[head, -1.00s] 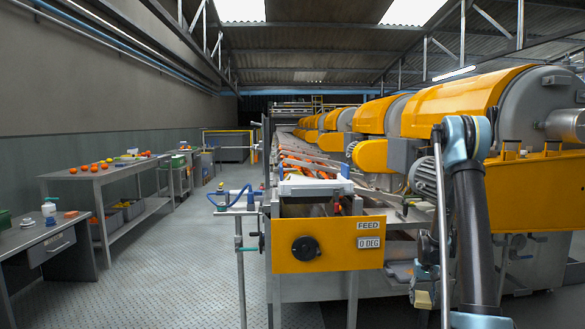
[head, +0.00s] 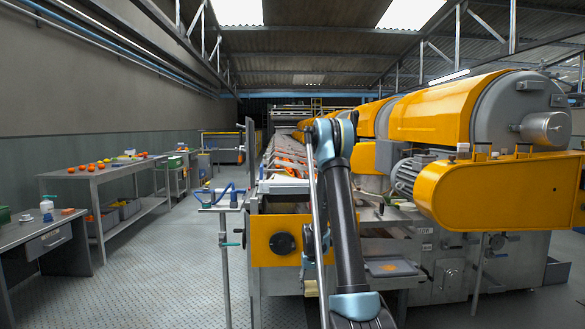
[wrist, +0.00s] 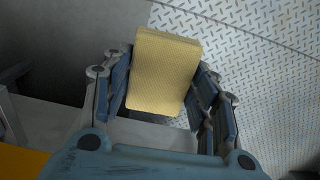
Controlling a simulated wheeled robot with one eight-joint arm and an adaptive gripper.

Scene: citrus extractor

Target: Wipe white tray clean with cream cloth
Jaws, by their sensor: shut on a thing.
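In the wrist view, my gripper (wrist: 164,68) is shut on the cream cloth (wrist: 165,85), a folded, yellowish, block-like pad between the two blue fingers. Nothing lies directly under the cloth except floor and a grey surface. A flat grey tray (head: 391,268) with an orange smear sits lower right; I cannot tell which is the task's tray.
The yellow feed panel (head: 264,240) is partly behind my arm. Large yellow extractor housings fill the right. Steel benches (head: 110,172) line the left wall. The floor aisle (head: 160,265) between is clear.

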